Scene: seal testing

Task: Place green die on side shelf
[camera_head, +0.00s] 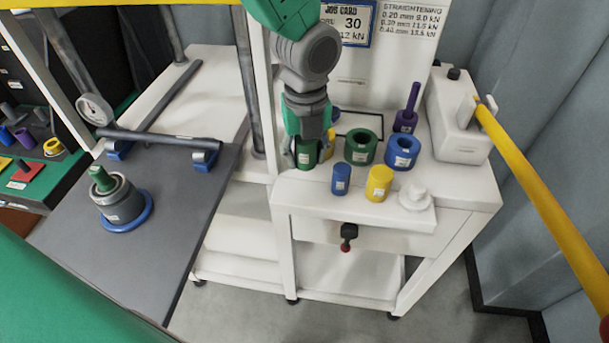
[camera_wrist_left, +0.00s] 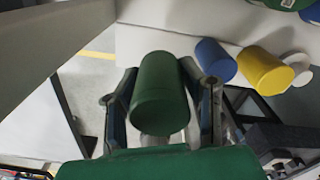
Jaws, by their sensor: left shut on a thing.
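My left gripper (camera_head: 307,158) reaches down from the top and is shut on a green cylinder (camera_head: 305,153). It holds the cylinder upright at the left side of the white side shelf (camera_head: 317,204). In the left wrist view the green cylinder (camera_wrist_left: 160,92) sits between both fingers. I cannot tell whether its bottom touches the shelf. A thick green ring (camera_head: 363,147) stands just right of the gripper. Another green piece (camera_head: 102,180) stands in a grey holder on the dark table at the left. My right gripper is not in view.
A blue cylinder (camera_head: 341,180), a yellow cylinder (camera_head: 379,183) and a white stepped piece (camera_head: 415,196) stand along the shelf front. A blue ring (camera_head: 402,152) and a purple handled piece (camera_head: 406,112) stand behind. A yellow lever (camera_head: 535,180) slants across the right. A dark bar (camera_head: 160,139) lies on supports.

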